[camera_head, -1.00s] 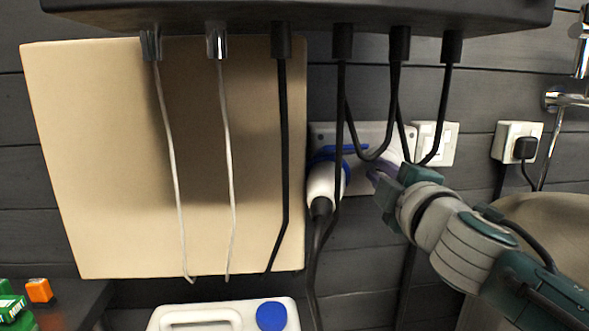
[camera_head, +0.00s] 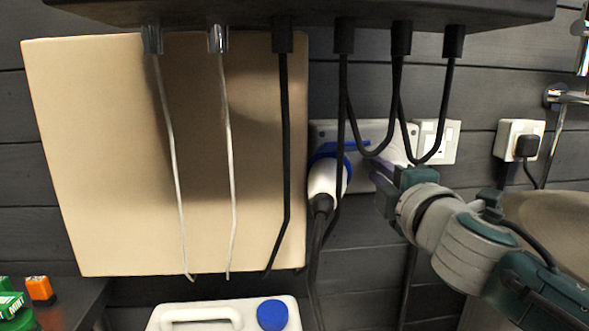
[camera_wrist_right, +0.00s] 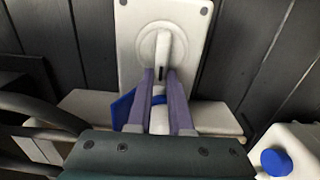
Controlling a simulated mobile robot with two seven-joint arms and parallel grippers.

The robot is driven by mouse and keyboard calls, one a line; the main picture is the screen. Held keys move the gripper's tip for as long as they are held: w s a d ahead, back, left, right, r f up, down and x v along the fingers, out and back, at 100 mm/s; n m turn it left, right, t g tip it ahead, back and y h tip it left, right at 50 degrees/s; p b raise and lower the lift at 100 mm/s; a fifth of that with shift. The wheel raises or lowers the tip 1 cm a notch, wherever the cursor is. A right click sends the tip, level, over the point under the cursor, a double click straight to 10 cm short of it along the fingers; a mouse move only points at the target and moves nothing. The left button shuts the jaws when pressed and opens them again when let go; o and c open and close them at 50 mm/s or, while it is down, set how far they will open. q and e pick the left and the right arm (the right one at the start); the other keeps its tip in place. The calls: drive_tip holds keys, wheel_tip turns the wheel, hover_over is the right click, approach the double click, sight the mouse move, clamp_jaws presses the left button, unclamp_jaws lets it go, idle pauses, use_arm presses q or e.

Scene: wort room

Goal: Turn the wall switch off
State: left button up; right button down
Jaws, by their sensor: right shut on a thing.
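A white wall plate (camera_head: 345,131) is on the dark wall. In the right wrist view it is a long plate (camera_wrist_right: 190,18) with a round white rotary switch (camera_wrist_right: 163,44) whose handle lies nearly upright in that view. My right gripper (camera_wrist_right: 162,76) has its purple fingers on either side of the handle's lower end, shut on it. In the head view the right gripper (camera_head: 377,172) is at the plate's right part and hides the switch. My left gripper is not in view.
A blue-and-white plug (camera_head: 325,177) is beside the gripper. Black cables hang in front of the plate from a dark shelf (camera_head: 300,10). A double rocker switch (camera_head: 436,141) and a socket (camera_head: 519,140) are to the right. A white canister (camera_head: 225,313) is below.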

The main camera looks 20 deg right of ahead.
drive_tip(key=c, duration=0.8)
unclamp_jaws()
drive_tip(key=shift+s, duration=0.1)
drive_tip(key=v, duration=0.9)
drive_tip(key=shift+s, duration=0.4)
